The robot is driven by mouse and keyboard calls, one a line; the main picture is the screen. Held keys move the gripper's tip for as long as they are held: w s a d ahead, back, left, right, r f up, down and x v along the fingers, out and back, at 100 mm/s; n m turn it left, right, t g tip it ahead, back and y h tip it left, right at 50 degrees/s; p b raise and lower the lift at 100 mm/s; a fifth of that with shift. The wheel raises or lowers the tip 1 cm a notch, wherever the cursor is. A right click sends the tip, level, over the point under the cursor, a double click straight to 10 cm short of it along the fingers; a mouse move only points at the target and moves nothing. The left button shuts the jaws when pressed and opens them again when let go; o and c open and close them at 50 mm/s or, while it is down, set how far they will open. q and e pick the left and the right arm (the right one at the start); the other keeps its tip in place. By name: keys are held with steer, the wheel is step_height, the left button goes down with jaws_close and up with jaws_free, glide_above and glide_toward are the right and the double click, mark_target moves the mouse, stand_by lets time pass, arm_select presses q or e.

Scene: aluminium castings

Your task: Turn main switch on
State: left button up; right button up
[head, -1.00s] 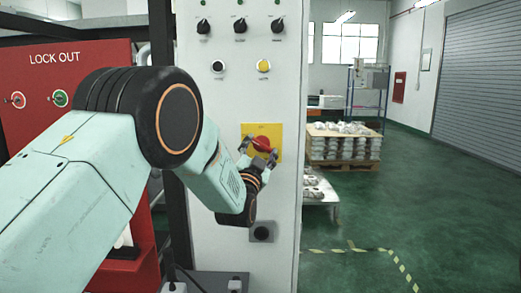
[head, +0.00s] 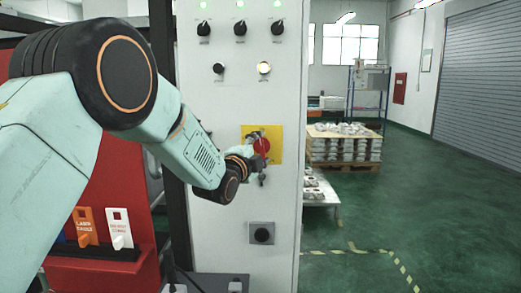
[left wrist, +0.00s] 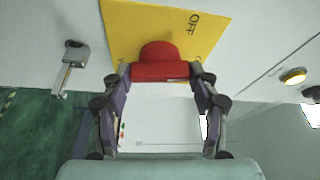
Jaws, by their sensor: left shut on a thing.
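The main switch is a red rotary handle (head: 262,145) on a yellow plate (head: 275,150) on the front of the light grey cabinet. My left gripper (head: 258,157) is at the switch, with one finger above the handle and one below. In the left wrist view the red handle (left wrist: 160,58) lies across between the two fingertips of the left gripper (left wrist: 160,73), which are shut on its ends. The word OFF shows on the yellow plate (left wrist: 130,25) there. My right gripper is not in view.
Green lamps (head: 240,4) glow above several black knobs (head: 240,28) on the cabinet (head: 220,105). A red lockout board (head: 120,185) stands left. A pallet of castings (head: 345,145) stands behind; green floor at right is open.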

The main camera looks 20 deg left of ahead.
arm_select(q)
steer(key=shift+a+r+m, duration=0.1)
steer(key=shift+r+m, duration=0.1)
steer(key=shift+m, duration=0.6)
steer(key=shift+g, duration=0.3)
steer(key=o, duration=0.8)
steer(key=shift+c, duration=0.2)
steer(key=o, duration=0.4)
steer(key=shift+w+a+f, duration=0.15)
steer(key=shift+w, duration=0.05)
steer(key=shift+s, duration=0.1)
steer(key=shift+s+d, duration=0.2)
steer(key=s, duration=0.4)
steer(key=s+a, duration=0.1)
steer(key=s, duration=0.6)
steer(key=shift+s+a, duration=0.25)
steer(key=shift+s, duration=0.1)
